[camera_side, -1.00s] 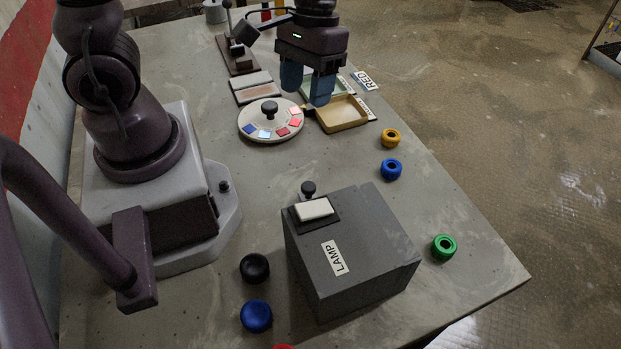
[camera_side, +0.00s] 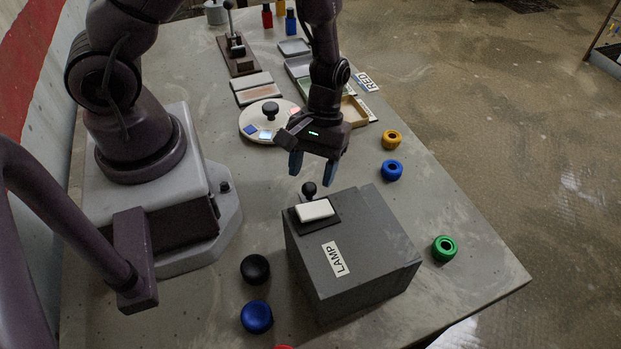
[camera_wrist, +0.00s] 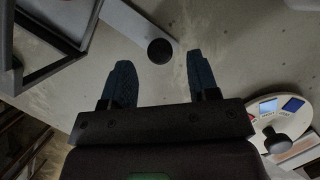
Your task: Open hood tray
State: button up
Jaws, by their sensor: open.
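The grey box with the LAMP label (camera_side: 350,255) stands at the front of the table; I take it as the hood. A black knob (camera_side: 309,188) shows at its back edge, beside the white pad on top. In the wrist view the round black knob (camera_wrist: 160,50) sits near the end of a flat grey strip (camera_wrist: 135,25), which seems to be the tray. My gripper (camera_side: 312,169) is open, fingers down, above and behind the knob, apparently not touching it. In the wrist view the knob lies just beyond the gap between my fingertips (camera_wrist: 160,66). The hood's inside is hidden.
A round white dial (camera_side: 254,128) with coloured squares and a black knob is behind my gripper. Orange (camera_side: 391,140), blue (camera_side: 391,170) and green (camera_side: 444,248) rings lie to the right. Black (camera_side: 255,268) and blue (camera_side: 256,316) round pieces lie left of the box.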

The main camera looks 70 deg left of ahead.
jog(key=shift+x, duration=1.3)
grip_shut()
jog(key=a, duration=1.2)
grip_release()
jog(key=shift+r, duration=0.1)
jog(key=v, duration=1.3)
